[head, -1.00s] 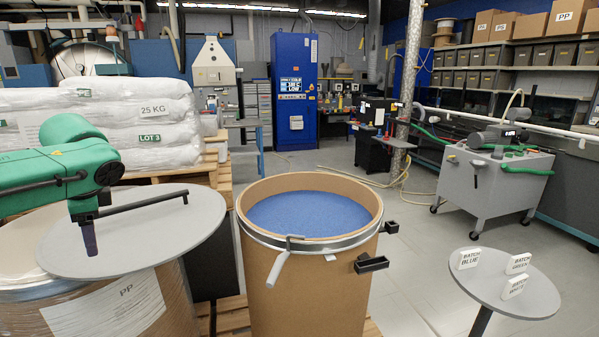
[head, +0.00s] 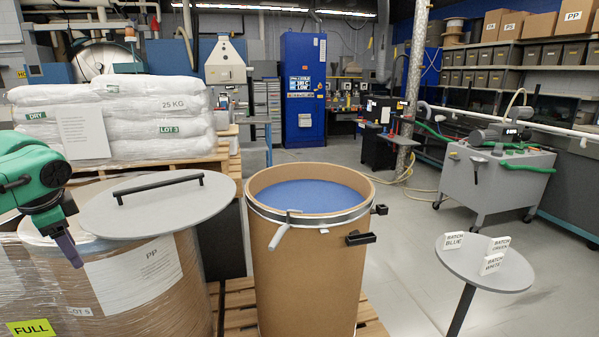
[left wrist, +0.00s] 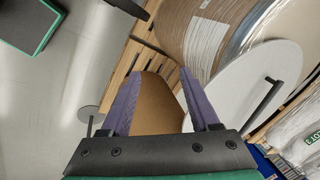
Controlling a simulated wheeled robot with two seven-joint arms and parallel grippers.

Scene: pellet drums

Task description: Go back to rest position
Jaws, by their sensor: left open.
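My left gripper (head: 69,249) is at the far left edge of the head view, with purple fingers pointing down in front of a wrapped drum. In the left wrist view its two fingers (left wrist: 163,75) stand apart with nothing held between them. The grey round lid (head: 150,210) lies on top of the wrapped drum (head: 130,295), its black handle (head: 160,188) upward and free of the gripper. The lid also shows in the left wrist view (left wrist: 235,95). My right gripper is not in view.
An open cardboard drum (head: 305,275) of blue pellets (head: 310,195) stands on a pallet in the middle, with a clamp lever on its ring. A small round table (head: 490,272) with batch signs is at right. White sacks (head: 150,115) are stacked behind left.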

